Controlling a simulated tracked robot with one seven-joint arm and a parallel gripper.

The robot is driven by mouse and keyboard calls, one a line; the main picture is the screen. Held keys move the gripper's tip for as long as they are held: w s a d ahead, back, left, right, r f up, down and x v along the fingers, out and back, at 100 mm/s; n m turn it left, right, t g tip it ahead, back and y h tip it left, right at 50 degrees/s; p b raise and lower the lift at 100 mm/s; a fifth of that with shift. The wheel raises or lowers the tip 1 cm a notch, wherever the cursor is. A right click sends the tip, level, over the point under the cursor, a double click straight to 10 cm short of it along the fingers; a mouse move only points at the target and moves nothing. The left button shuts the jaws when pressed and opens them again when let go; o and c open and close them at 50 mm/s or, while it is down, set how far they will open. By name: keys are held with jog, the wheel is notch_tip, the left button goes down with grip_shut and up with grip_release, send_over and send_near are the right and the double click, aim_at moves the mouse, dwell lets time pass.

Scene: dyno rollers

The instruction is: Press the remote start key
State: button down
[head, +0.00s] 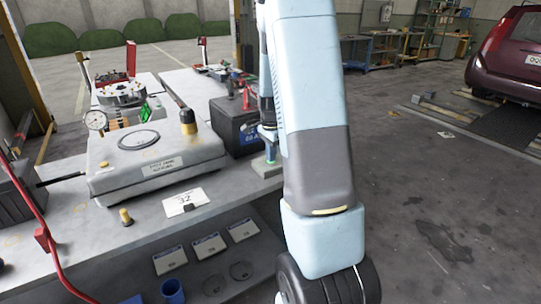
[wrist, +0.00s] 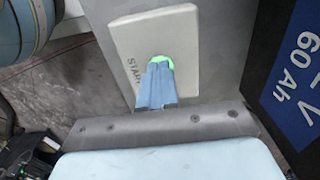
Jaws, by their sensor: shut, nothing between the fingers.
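The remote start key is a green button (wrist: 160,61) on a beige plate (wrist: 183,32) marked START in the wrist view. My gripper (wrist: 157,76) is shut and empty, its blue fingers together over the button. The fingers hide the near part of the button and the middle of the plate. Whether the fingertips touch the button or hover just above it, I cannot tell. In the head view my gripper (head: 270,150) points down at the bench edge, just right of the black battery, partly hidden by my arm.
A black battery (head: 232,125) with a blue label stands close beside my gripper; it also shows in the wrist view (wrist: 283,70). A grey scale-like device (head: 160,160) and a card marked 32 (head: 184,202) lie on the bench (head: 95,240). Open floor lies to the right.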

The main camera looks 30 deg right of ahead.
notch_tip(320, 180, up, 14)
dwell(0.4)
jog(key=shift+f, duration=0.1)
dwell(0.5)
jog(key=s+a+r+n+t, duration=0.3)
jog(key=s+a+r+n, duration=0.5)
jog(key=s+a+r, duration=0.25)
jog(key=s+a+n+t, duration=0.1)
jog(key=s+a+n, duration=0.3)
jog(key=s, duration=0.3)
jog(key=s+a+n+t, duration=0.1)
jog(key=s+a+n, duration=0.3)
jog(key=s, duration=0.4)
jog(key=shift+a+r+n+t, duration=0.25)
jog(key=shift+n+t, duration=0.05)
jog(key=shift+n, duration=0.5)
